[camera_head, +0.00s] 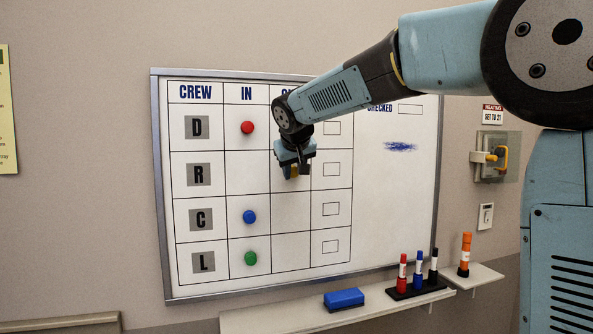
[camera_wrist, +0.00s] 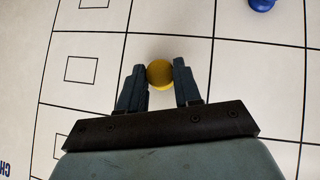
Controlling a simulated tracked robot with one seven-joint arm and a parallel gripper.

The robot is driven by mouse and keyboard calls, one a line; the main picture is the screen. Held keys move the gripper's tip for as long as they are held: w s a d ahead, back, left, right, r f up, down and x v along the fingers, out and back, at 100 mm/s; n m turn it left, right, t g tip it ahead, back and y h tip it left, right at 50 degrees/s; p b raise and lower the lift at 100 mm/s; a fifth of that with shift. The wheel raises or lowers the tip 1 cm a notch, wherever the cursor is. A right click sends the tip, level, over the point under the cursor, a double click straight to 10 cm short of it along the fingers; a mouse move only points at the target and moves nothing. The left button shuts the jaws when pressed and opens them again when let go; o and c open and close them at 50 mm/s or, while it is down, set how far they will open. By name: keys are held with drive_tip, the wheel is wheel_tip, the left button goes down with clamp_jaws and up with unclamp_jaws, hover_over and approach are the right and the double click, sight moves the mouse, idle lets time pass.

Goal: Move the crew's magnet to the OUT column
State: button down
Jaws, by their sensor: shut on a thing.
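A yellow magnet (camera_wrist: 160,73) sits between the two fingers of my gripper (camera_wrist: 159,82), which is shut on it. In the head view my gripper (camera_head: 296,171) is in front of the R row, over the OUT column, and a bit of the yellow magnet (camera_head: 293,172) shows between the fingers. I cannot tell whether the magnet touches the board. The whiteboard (camera_head: 395,215) has rows D, R, C and L. The IN cell of row R is empty. My arm partly hides the OUT heading and the top cells.
In the IN column are a red magnet (camera_head: 247,128) in row D, a blue magnet (camera_head: 249,217) in row C and a green magnet (camera_head: 251,258) in row L. Below are a blue eraser (camera_head: 344,298), markers (camera_head: 418,272) and an orange marker (camera_head: 465,254). The lower OUT cells are clear.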

drive_tip(key=shift+w, duration=0.25)
idle(0.4)
drive_tip(key=c, duration=0.7)
unclamp_jaws()
drive_tip(key=v, duration=1.3)
drive_tip(key=shift+s+r, duration=0.2)
drive_tip(key=shift+s, duration=0.15)
drive_tip(key=s+d+f+m+g+h, duration=0.1)
drive_tip(key=s+d+f+m+g, duration=0.1)
drive_tip(key=s+d+f, duration=1.2)
drive_tip(key=s+d+f+m+g, duration=0.1)
drive_tip(key=s+d+f+m, duration=0.1)
drive_tip(key=s+d+f, duration=0.6)
drive_tip(key=s+f, duration=0.4)
drive_tip(key=shift+s+f+g+y, duration=0.2)
drive_tip(key=shift+f+g+y, duration=0.1)
drive_tip(key=shift+g, duration=0.1)
